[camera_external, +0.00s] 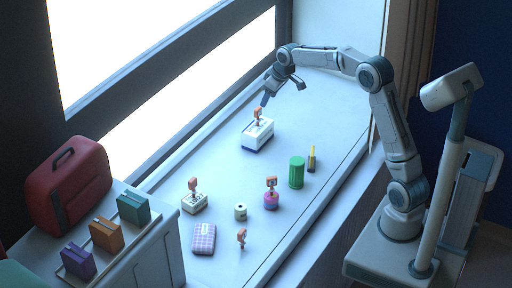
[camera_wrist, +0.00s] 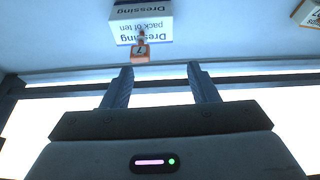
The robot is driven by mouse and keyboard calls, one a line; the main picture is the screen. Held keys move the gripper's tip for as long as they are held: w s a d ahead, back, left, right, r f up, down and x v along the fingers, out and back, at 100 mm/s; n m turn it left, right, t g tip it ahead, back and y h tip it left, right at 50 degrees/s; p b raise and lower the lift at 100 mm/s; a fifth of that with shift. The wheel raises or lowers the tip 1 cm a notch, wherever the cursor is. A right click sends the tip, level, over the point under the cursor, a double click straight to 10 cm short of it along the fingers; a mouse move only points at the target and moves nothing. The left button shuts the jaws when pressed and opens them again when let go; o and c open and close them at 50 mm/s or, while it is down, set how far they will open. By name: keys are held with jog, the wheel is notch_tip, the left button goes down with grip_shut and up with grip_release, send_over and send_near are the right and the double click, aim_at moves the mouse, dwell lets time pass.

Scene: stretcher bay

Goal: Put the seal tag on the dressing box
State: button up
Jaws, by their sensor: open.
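The dressing box (camera_external: 257,137) is a white box with a blue lower edge on the pale counter. In the wrist view the dressing box (camera_wrist: 153,27) appears upside down, lettered "Dressing pack of ten". An orange tag (camera_external: 257,113) appears to stand upright on its top. In the wrist view this tag (camera_wrist: 140,52) carries a 7, its stem against the box. My gripper (camera_external: 284,95) is open and empty, above and beyond the box. In the wrist view the tag is ahead of my open fingers (camera_wrist: 160,68), apart from them.
Similar orange tags stand on a small white box (camera_external: 195,204), a purple-pink jar (camera_external: 271,201) and the counter (camera_external: 241,238). A green canister (camera_external: 297,172), yellow item (camera_external: 311,159), white roll (camera_external: 240,212) and checked pack (camera_external: 204,239) stand nearby. The counter left of the dressing box is clear.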

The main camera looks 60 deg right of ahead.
jog(key=s+a+r, duration=0.3)
jog(key=s+a, duration=0.3)
jog(key=s, duration=0.3)
jog(key=s+a+r, duration=0.2)
jog(key=s+a, duration=0.3)
jog(key=s, duration=0.3)
jog(key=s+a+f, duration=0.2)
jog(key=s, duration=0.8)
jog(key=s+a+f, duration=0.3)
jog(key=s, duration=0.7)
jog(key=shift+g, duration=0.4)
